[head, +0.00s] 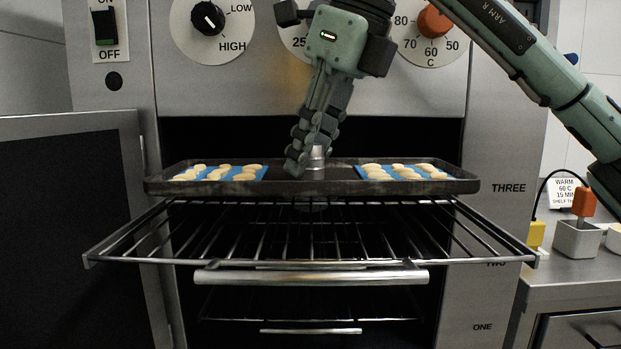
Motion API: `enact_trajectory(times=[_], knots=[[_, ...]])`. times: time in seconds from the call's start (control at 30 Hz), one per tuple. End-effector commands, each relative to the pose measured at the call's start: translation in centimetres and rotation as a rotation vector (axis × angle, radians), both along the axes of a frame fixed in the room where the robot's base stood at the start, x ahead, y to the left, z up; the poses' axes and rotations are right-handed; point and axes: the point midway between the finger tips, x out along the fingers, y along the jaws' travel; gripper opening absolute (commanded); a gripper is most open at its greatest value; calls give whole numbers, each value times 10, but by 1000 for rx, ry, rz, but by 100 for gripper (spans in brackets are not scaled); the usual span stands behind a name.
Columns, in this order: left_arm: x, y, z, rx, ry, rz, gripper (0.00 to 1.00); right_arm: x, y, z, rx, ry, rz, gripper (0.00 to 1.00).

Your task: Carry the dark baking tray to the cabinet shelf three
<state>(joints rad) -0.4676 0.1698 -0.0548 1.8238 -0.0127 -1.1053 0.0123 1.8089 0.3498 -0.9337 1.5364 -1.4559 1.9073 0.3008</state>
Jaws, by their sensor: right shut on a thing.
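The dark baking tray (312,187) is level at the cabinet opening, beside the label THREE (508,188). It bears pale dough pieces on two blue mats (216,173). My right gripper (308,165) reaches down from above and is shut on a small metal knob (317,158) at the tray's middle. The tray sits above a pulled-out wire rack (310,232); whether it touches anything below is unclear. The cabinet's dark inside behind the tray is mostly hidden. My left gripper is out of view.
The cabinet door (70,230) stands open at the left. A front handle bar (310,277) juts out below the rack, and a lower rack (310,303) is beneath it. Dials (212,25) line the panel above. A metal counter (575,275) with small containers is at the right.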

Motion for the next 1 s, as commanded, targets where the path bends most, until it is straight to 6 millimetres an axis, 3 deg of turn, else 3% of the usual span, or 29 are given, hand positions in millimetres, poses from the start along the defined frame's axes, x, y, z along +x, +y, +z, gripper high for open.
enact_trajectory(times=[0.23, 0.67, 0.7, 0.83, 1.0], knots=[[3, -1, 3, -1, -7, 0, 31, 0, -1, -33, 2, 1, -1, 0], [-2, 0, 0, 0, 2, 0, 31, -1, 0, -40, 2, -1, -1, 0], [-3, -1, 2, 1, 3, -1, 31, -1, 0, -40, 0, 0, -1, 30], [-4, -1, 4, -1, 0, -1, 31, -1, 0, -40, 0, 0, -1, 46], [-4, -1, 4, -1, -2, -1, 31, -1, 0, -40, 0, 0, -1, 46]])
